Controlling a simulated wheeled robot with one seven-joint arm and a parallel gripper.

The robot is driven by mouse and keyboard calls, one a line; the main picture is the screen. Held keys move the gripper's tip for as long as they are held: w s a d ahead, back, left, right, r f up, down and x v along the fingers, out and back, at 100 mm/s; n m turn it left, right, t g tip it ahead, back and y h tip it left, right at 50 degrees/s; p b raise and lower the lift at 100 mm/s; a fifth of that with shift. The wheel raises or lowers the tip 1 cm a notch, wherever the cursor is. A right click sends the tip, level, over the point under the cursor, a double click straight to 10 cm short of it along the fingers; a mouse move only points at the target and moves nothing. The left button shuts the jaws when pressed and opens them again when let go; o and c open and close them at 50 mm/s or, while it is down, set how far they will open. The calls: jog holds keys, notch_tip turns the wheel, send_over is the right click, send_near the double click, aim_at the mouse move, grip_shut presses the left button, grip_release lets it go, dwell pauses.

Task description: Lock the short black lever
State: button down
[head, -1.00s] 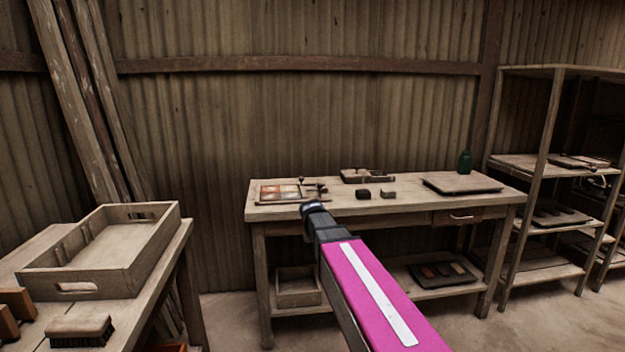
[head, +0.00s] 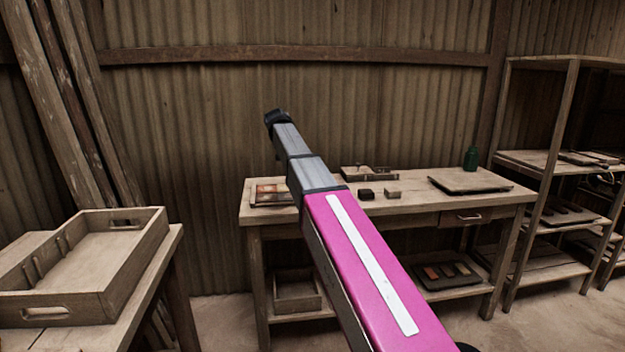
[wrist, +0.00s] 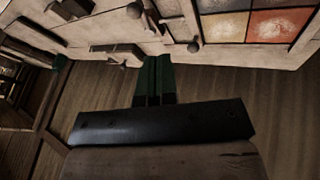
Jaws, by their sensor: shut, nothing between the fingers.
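The tile fixture (head: 268,192) lies at the left end of the workbench; my arm hides its right side in the head view. The wrist view shows its coloured tiles (wrist: 268,24) at top right and small round-knobbed levers beside them, one knob (wrist: 193,46) near the tiles. A short dark bar (wrist: 115,50) shows at the bench edge; I cannot tell surely whether it is the short black lever. My gripper (wrist: 158,62) is shut and empty, its dark green fingers apparently apart from the levers. In the head view my arm hides the fingers.
The workbench (head: 430,205) also holds small dark blocks (head: 366,194), a flat board (head: 470,182) and a green bottle (head: 471,158). A wooden tray (head: 130,262) stands on a table at left. Shelves (head: 550,225) stand at right. Open floor lies between.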

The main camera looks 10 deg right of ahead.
jog(key=shift+w+r, duration=0.2)
jog(key=shift+r, duration=0.1)
jog(key=x, duration=1)
jog(key=shift+s+d+f, duration=0.15)
jog(key=shift+d+f, duration=0.35)
jog(key=shift+d, duration=0.35)
jog(key=shift+s+d+f, duration=0.15)
jog(key=shift+d+f, duration=0.3)
jog(key=shift+d, duration=0.45)
jog(key=shift+s, duration=0.1)
